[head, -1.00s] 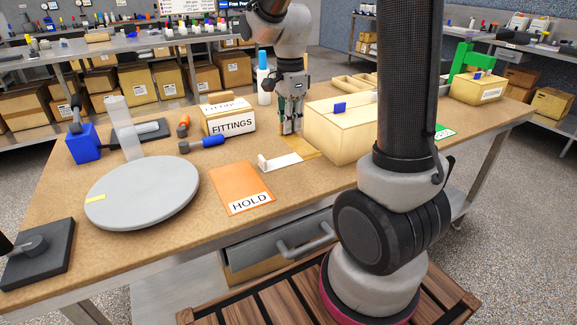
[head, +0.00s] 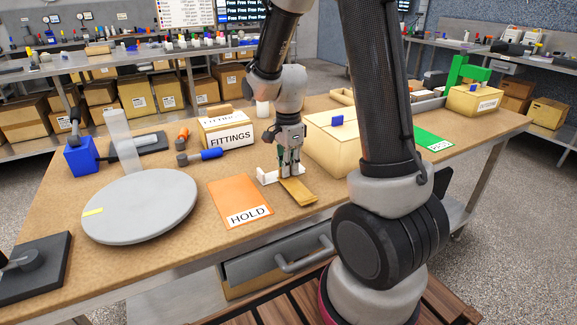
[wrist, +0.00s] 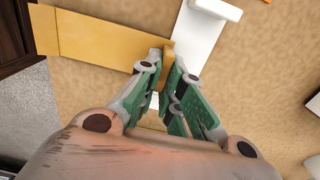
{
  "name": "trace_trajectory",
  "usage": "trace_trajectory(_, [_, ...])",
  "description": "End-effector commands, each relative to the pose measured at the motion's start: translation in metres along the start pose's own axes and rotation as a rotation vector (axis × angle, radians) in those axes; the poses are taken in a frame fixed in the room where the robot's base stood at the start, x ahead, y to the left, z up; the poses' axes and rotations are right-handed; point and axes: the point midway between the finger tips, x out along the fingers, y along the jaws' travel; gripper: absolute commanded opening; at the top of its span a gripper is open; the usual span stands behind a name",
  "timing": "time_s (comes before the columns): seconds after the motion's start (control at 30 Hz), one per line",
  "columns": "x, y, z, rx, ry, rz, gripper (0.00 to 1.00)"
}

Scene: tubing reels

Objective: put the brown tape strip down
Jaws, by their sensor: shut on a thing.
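The brown tape strip (head: 298,192) is a flat, golden-brown piece beside the orange HOLD sheet (head: 239,198) in the head view. My gripper (head: 289,172) points down and is shut on the strip's far end. In the wrist view the strip (wrist: 90,35) runs left from my gripper's fingertips (wrist: 167,62), which pinch its right end. Its long part sticks out toward the table's front edge. I cannot tell whether the strip touches the tabletop.
A white bracket (head: 267,178) lies right beside the gripped end; it also shows in the wrist view (wrist: 203,35). A pale box (head: 331,148) stands to the right, the FITTINGS box (head: 227,133) behind. A grey round turntable (head: 140,207) is left. Bare tabletop surrounds the sheet.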

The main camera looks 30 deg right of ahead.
Motion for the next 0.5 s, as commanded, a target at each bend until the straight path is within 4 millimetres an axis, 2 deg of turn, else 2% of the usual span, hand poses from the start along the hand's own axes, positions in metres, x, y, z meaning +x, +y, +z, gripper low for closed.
trace_trajectory(0.2, [0.0071, 0.0, 0.0, 0.0, 0.0, 0.001, 0.0])
trace_trajectory(0.23, [0.007, -0.0001, 0.0, 0.0, 0.0, 0.0, 0.12])
trace_trajectory(0.33, [0.0067, -0.0002, 0.0, 0.0, 0.0, 0.0, 0.3])
trace_trajectory(0.5, [0.0066, -0.0002, 0.0, 0.0, 0.0, 0.0, 0.3])
